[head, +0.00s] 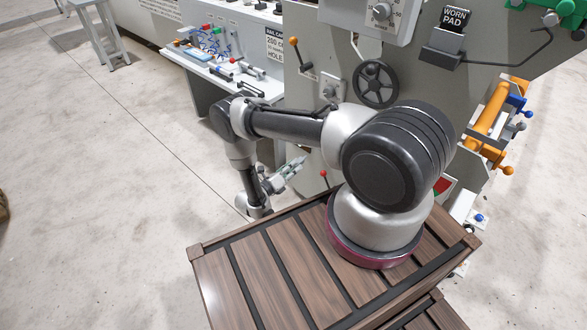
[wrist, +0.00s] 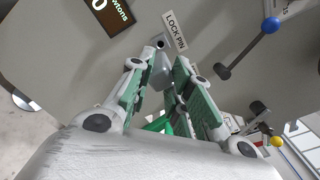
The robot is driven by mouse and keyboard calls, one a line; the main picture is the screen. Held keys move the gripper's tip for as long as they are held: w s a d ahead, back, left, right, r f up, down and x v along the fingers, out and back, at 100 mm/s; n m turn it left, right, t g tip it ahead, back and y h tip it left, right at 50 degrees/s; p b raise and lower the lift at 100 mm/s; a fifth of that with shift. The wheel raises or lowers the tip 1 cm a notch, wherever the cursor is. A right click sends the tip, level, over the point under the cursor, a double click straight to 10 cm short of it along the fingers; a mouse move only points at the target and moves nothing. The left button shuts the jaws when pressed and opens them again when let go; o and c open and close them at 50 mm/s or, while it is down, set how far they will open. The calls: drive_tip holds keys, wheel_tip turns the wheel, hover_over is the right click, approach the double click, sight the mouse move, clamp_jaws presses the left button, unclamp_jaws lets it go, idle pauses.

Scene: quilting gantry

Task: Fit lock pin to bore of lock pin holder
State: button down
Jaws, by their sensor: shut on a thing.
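My gripper (wrist: 161,72) has its two green-padded fingers closed in around a slim thing, mostly hidden between the pads. I take this to be the lock pin; a green part (wrist: 158,124) shows low between the fingers. Just beyond the fingertips is a small grey fitting (wrist: 160,65) with a dark round opening (wrist: 160,44), under a white LOCK PIN label (wrist: 174,30) on the grey panel. It looks like the lock pin holder and its bore. Whether the pin touches it cannot be told. In the head view my gripper (head: 298,164) is beside the machine, with what it holds too small to make out.
In the wrist view a blue-knobbed lever (wrist: 270,26) stands out at right, a yellow knob (wrist: 276,141) below it, and a dark display (wrist: 110,12) at upper left. In the head view a red-knobbed lever (head: 323,174) stands close right of my gripper. Open floor lies left.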

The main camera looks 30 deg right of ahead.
sight(303, 159)
drive_tip(key=shift+d, duration=0.1)
drive_tip(key=shift+x, duration=2.8)
drive_tip(key=shift+x, duration=1.85)
drive_tip(key=c, duration=1.2)
unclamp_jaws()
drive_tip(key=shift+c, duration=0.2)
drive_tip(key=v, duration=1.2)
